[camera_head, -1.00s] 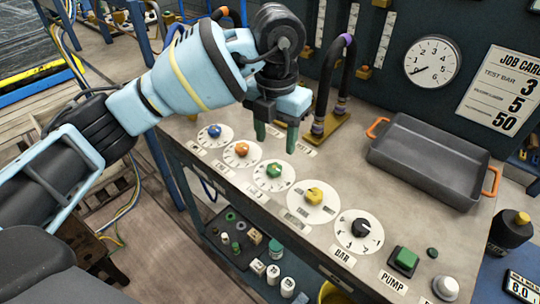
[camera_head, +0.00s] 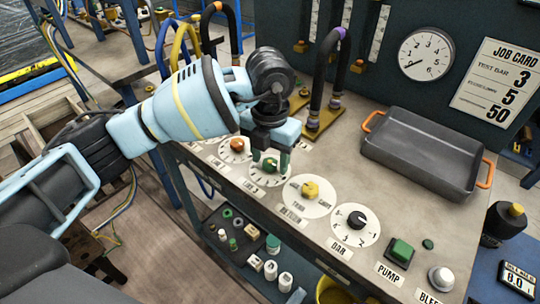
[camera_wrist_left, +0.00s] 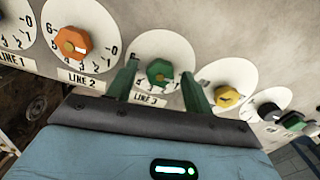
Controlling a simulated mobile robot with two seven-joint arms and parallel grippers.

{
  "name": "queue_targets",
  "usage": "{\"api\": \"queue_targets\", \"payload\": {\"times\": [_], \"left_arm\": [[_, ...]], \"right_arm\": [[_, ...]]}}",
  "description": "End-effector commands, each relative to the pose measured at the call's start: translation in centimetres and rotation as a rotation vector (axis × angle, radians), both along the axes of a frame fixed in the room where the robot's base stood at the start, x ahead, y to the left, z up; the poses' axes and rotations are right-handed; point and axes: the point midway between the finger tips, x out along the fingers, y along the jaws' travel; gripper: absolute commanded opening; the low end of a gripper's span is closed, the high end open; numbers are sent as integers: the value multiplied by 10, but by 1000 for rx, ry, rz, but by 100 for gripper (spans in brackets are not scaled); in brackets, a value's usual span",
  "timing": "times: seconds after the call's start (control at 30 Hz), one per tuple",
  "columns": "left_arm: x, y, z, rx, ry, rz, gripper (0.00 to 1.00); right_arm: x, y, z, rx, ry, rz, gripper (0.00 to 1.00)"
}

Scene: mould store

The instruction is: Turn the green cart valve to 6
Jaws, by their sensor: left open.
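The green valve knob (camera_head: 269,165) sits on a round white dial on the cart top, above a LINE 3 label. It also shows in the left wrist view (camera_wrist_left: 160,73), where the dial's scale is partly hidden by my fingers. My left gripper (camera_head: 270,162) is over this knob, with its two green fingers apart, one on each side. In the left wrist view the fingertips (camera_wrist_left: 158,80) straddle the knob; I cannot tell whether they touch it. The knob's exact setting is not readable. My right gripper is in neither view.
An orange knob (camera_head: 237,145) is left of the green one; a yellow knob (camera_head: 310,189) and black BAR knob (camera_head: 357,220) are right. A green PUMP button (camera_head: 401,254) stands farther right. A grey tray (camera_head: 425,160) and upright black hose (camera_head: 329,75) stand behind.

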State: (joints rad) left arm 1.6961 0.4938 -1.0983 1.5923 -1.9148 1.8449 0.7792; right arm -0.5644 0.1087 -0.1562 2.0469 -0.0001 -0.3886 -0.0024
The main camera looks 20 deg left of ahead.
Motion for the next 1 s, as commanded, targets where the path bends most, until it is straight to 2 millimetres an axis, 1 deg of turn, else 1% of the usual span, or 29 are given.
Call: {"api": "queue_targets", "payload": {"times": [0.17,0.2,0.5,0.53,0.77,1.0], "left_arm": [[0,0,0,0,0,0,51],[0,0,0,0,0,0,49],[0,0,0,0,0,0,10],[0,0,0,0,0,0,7],[0,0,1,0,0,-18,7],[0,0,1,1,1,-124,7]], "right_arm": [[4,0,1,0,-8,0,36],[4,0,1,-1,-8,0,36],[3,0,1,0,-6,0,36],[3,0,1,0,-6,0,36],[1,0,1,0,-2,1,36],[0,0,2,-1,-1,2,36]]}}
